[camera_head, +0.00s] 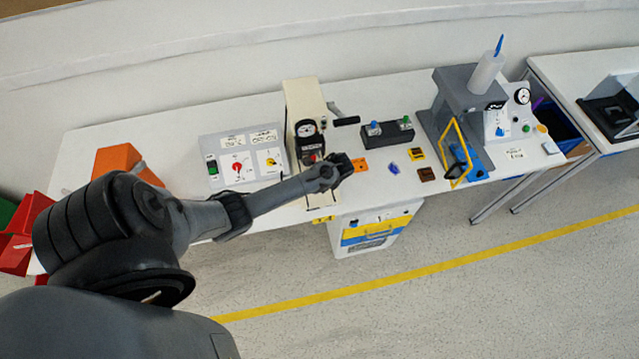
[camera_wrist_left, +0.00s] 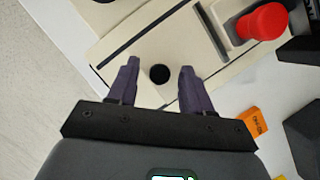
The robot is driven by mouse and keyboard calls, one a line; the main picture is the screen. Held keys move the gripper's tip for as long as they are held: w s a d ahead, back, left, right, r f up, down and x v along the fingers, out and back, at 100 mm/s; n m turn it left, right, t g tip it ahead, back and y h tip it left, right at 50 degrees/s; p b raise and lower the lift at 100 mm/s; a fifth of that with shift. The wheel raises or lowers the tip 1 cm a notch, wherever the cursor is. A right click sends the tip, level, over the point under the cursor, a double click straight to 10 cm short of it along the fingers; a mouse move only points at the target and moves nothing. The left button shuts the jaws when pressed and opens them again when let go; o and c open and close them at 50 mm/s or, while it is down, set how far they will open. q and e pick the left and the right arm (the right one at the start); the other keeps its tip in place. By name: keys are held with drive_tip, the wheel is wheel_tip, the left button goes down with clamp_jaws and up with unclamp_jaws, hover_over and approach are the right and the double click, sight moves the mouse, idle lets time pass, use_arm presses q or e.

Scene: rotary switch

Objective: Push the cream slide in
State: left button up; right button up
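The cream machine (camera_head: 301,95) stands upright on the table in the head view. My left gripper (camera_wrist_left: 159,66) is open, with a purple-grey finger on either side of this part. I cannot tell whether the fingers touch it. In the head view, my left arm and gripper (camera_head: 345,168) hide the front of the machine's base. My right gripper is not in view.
A red knob (camera_wrist_left: 262,22) sits on the cream base. An orange block (camera_wrist_left: 257,122) is to its lower right. A grey switch panel (camera_head: 240,165) stands left of the machine, and a dark fixture (camera_head: 388,134) stands right of it.

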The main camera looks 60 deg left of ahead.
use_arm(q)
clamp_jaws()
drive_tip(key=a, duration=0.2)
drive_tip(key=w+a, duration=0.1)
drive_tip(key=a, duration=0.1)
drive_tip(key=shift+w+b, duration=0.1)
drive_tip(key=shift+b, duration=0.3)
drive_tip(key=shift+f, duration=0.15)
drive_tip(key=shift+o, duration=0.3)
unclamp_jaws()
drive_tip(key=shift+a, duration=0.1)
drive_tip(key=shift+r, duration=0.2)
drive_tip(key=p+v, duration=0.1)
drive_tip(key=v, duration=0.9)
drive_tip(key=shift+d+r, duration=0.25)
drive_tip(key=shift+d, duration=0.05)
